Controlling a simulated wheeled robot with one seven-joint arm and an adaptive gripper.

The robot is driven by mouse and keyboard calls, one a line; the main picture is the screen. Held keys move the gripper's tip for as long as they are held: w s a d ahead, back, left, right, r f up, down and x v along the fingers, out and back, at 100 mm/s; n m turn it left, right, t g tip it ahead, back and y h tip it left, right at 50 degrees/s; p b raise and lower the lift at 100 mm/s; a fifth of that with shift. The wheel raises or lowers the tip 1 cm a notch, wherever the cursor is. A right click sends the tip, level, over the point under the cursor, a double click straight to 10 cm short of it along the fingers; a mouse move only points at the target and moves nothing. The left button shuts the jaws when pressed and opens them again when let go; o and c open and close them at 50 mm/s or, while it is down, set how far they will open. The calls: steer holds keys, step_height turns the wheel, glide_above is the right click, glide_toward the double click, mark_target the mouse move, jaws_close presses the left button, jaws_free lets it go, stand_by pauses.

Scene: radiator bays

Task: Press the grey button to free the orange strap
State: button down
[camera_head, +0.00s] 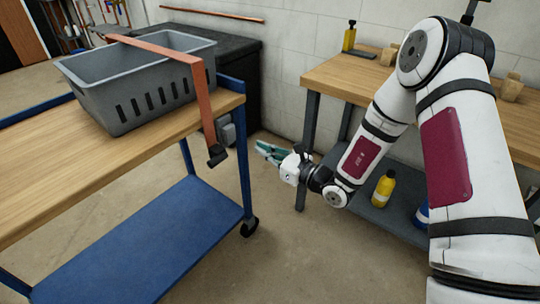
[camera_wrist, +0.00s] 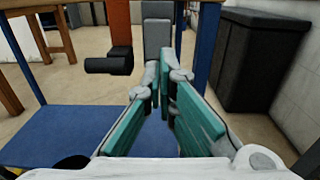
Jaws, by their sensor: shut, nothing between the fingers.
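The orange strap (camera_head: 206,100) runs over the grey crate (camera_head: 120,115) and hangs down past the cart's right end, with a black end piece (camera_head: 217,156).
The cart has a wooden top (camera_head: 55,170) and a blue lower shelf (camera_head: 150,240). A black cabinet (camera_head: 235,75) stands behind it. A workbench (camera_head: 345,75) with bottles is at the right. Open floor lies between cart and bench.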

mark_target(233, 135)
steer(key=b+x, duration=0.2)
steer(key=x, duration=0.6)
steer(key=shift+w+a, duration=0.25)
steer(key=shift+w, duration=0.05)
steer(key=shift+a, duration=0.15)
steer(key=shift+w, duration=0.1)
